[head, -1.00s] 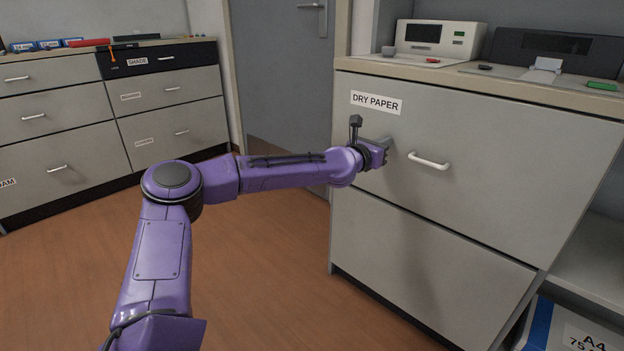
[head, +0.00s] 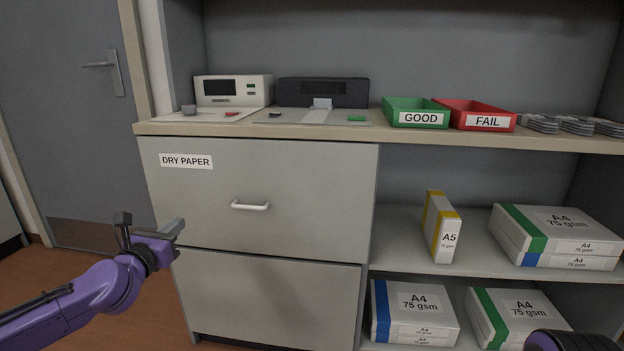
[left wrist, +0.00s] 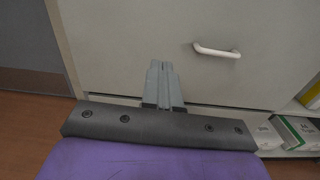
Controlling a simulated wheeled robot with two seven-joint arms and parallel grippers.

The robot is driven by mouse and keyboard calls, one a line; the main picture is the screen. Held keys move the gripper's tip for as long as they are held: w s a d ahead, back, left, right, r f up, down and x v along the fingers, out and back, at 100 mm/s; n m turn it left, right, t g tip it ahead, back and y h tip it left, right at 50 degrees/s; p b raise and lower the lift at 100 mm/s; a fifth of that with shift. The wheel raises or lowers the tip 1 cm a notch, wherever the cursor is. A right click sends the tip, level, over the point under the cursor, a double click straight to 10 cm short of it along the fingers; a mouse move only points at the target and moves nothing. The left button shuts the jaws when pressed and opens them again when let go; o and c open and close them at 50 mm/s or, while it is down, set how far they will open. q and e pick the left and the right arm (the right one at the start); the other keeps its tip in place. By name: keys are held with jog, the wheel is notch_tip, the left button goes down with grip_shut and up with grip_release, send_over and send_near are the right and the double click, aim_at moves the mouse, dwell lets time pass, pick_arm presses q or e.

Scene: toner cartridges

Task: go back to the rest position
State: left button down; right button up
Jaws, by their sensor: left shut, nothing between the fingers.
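My left gripper (head: 175,228) is in the lower left of the head view, in front of the left side of the DRY PAPER drawer (head: 310,190). It is shut and empty. In the left wrist view its closed fingers (left wrist: 161,80) lie side by side, left of the white drawer handle (left wrist: 217,51). The handle also shows in the head view (head: 250,206), to the right of the gripper and apart from it. The drawer looks flush with the cabinet. My right gripper is not in view; only a dark rounded part shows at the bottom right edge.
The counter (head: 440,135) holds a white device (head: 233,90), a dark device (head: 323,93), a green GOOD tray (head: 415,112) and a red FAIL tray (head: 475,114). Paper packs (head: 555,235) lie on the shelves at right. A door (head: 65,120) and open floor are at left.

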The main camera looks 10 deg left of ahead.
pick_arm(q)
jog(key=s+d+f+m+g, duration=0.35)
jog(key=d+f+m, duration=0.2)
jog(key=f, duration=0.35)
jog(key=s+d+f+m+g, duration=0.2)
jog(key=s+d+f+m, duration=0.3)
jog(key=f, duration=0.5)
jog(key=s+d+f+m+g, duration=0.3)
jog(key=f+m, duration=0.4)
jog(key=f, duration=0.2)
jog(key=s+a+f+m+g+y, duration=0.1)
jog(key=s+a+f+m+g, duration=0.15)
jog(key=s+f+m, duration=0.8)
jog(key=s+a+f+m+g+y, duration=0.15)
jog(key=s+f+g, duration=0.3)
jog(key=s, duration=1.25)
notch_tip(320, 180, up, 30)
jog(key=p, duration=2.9)
jog(key=shift+w+d+f+t+p, duration=0.25)
jog(key=shift+w+d+t+p, duration=0.1)
jog(key=shift+d, duration=0.1)
jog(key=shift+n+y, duration=0.25)
